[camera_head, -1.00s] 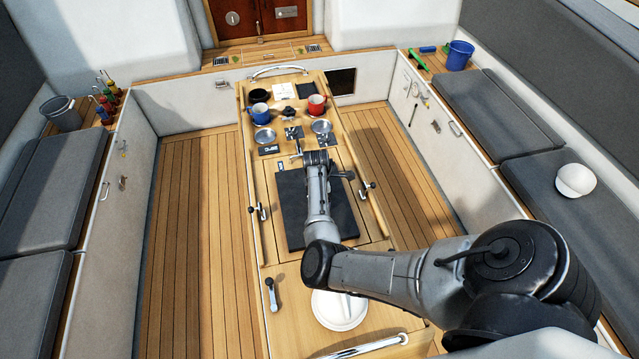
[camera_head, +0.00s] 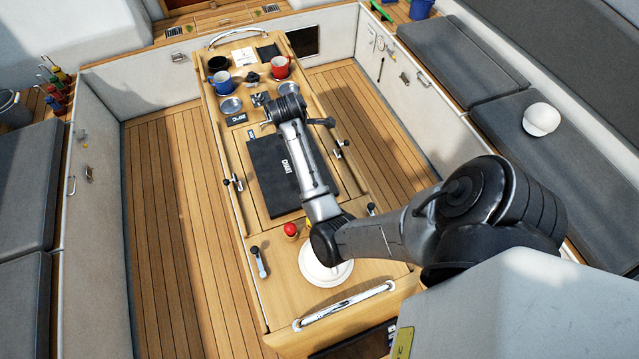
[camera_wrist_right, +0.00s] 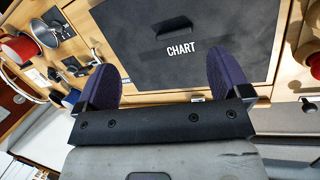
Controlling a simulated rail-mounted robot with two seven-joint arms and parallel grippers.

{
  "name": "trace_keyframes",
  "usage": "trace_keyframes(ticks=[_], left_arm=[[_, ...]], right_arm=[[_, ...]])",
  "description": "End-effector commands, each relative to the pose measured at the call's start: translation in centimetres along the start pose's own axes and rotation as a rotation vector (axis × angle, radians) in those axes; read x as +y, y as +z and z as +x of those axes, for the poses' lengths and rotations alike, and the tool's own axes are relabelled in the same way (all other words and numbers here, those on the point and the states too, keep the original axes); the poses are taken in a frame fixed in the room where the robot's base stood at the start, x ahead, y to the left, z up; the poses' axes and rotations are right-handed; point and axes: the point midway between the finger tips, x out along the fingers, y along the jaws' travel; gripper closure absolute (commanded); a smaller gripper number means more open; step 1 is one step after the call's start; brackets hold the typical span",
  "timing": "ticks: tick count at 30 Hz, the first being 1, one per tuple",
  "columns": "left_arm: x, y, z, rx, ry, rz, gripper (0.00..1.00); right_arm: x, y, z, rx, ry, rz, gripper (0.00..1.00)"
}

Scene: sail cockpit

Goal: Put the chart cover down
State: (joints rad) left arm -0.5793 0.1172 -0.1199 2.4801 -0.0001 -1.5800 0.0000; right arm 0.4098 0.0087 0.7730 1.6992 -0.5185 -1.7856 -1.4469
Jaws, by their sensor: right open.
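The chart cover (camera_head: 268,175) is a dark, flat panel with white "CHART" lettering, lying on the wooden table (camera_head: 285,265). The arm hides part of its right side in the head view. In the right wrist view the cover (camera_wrist_right: 215,65) fills the upper middle, with a dark grip or slot above the lettering. My right gripper (camera_wrist_right: 165,80) is open above the cover, with its two purple-lined fingers apart and nothing held between them. Its fingertips are hard to make out in the head view. My left gripper is not in view.
A blue mug (camera_head: 222,84), a red mug (camera_head: 280,68) and metal dishes stand at the table's far end. A red knob (camera_head: 291,230) and a white round plate (camera_head: 325,270) are nearer. A chrome rail (camera_head: 345,305) edges the near end. Benches line both sides.

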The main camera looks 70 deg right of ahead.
Motion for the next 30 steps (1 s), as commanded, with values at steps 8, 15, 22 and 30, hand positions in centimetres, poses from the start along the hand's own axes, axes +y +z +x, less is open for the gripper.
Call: trace_keyframes(ticks=[8,15,22,30], left_arm=[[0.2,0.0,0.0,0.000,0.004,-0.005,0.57],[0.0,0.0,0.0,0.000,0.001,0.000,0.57],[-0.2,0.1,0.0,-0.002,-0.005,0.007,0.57],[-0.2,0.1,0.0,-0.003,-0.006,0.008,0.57]], right_arm=[[-10.3,-0.6,-1.0,0.110,0.240,0.179,0.05],[-24.5,-1.1,-2.6,0.326,0.107,0.273,0.05],[-33.8,0.3,-5.0,0.413,-0.097,0.355,0.05],[-36.5,0.9,-6.0,0.428,-0.173,0.389,0.05]])
